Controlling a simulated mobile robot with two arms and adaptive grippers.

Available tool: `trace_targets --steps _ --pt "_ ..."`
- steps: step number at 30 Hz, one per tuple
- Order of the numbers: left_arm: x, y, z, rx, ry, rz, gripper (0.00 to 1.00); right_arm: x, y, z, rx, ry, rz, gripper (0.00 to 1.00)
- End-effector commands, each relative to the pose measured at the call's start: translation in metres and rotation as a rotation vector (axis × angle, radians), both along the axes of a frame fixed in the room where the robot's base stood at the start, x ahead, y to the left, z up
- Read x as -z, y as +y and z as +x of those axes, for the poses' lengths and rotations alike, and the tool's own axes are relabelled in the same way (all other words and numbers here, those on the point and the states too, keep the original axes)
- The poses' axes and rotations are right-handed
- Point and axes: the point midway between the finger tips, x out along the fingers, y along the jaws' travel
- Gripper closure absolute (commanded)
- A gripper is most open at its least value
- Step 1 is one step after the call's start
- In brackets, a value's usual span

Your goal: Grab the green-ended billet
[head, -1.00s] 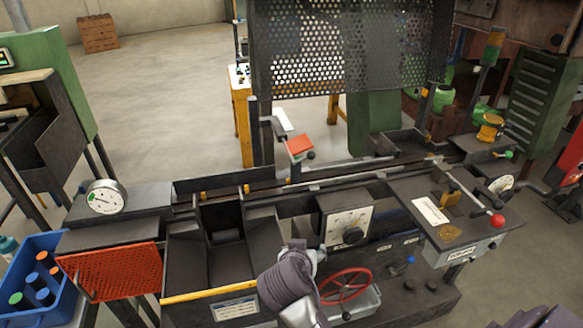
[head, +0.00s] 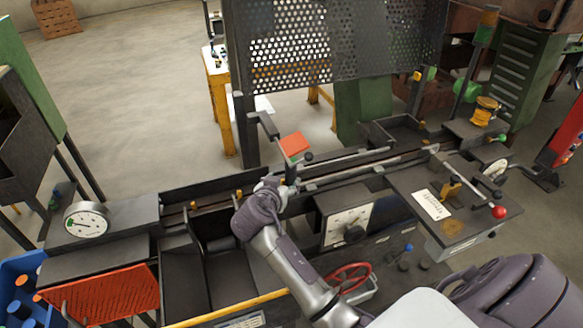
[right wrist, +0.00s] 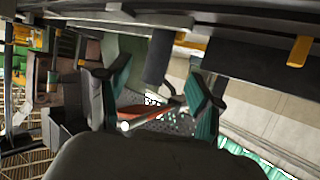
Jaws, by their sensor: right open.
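My right gripper (head: 282,187) is over the machine's rail, far to the right of the crate, near the orange-red plate. In the right wrist view its two fingers (right wrist: 152,100) are spread apart, with nothing held between them. A red plate and a light rod show in the gap beyond. My left gripper is not in view.
A perforated screen (head: 290,50) rises behind the rail. A red-knobbed lever (head: 499,212) is at right. Open floor lies at upper left.

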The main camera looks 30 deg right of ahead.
Motion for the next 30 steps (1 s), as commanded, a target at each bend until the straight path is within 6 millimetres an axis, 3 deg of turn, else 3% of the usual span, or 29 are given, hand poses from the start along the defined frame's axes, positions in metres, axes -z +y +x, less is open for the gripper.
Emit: trace_targets --steps 4,12,18,26,30 --pt "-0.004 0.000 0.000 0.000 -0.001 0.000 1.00 0.003 -0.008 0.006 0.001 0.000 0.000 0.35" --pt "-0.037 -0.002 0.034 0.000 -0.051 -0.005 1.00 0.006 -0.035 0.022 0.001 0.004 -0.003 0.35" --pt "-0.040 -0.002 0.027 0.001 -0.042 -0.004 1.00 0.019 -0.046 0.033 0.000 0.002 -0.001 0.35" --pt "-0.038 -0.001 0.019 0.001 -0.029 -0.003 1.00 0.022 -0.047 0.035 -0.001 0.000 0.002 0.35" --pt "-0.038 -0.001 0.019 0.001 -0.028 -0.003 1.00 0.022 -0.047 0.034 0.000 0.001 0.002 0.56"
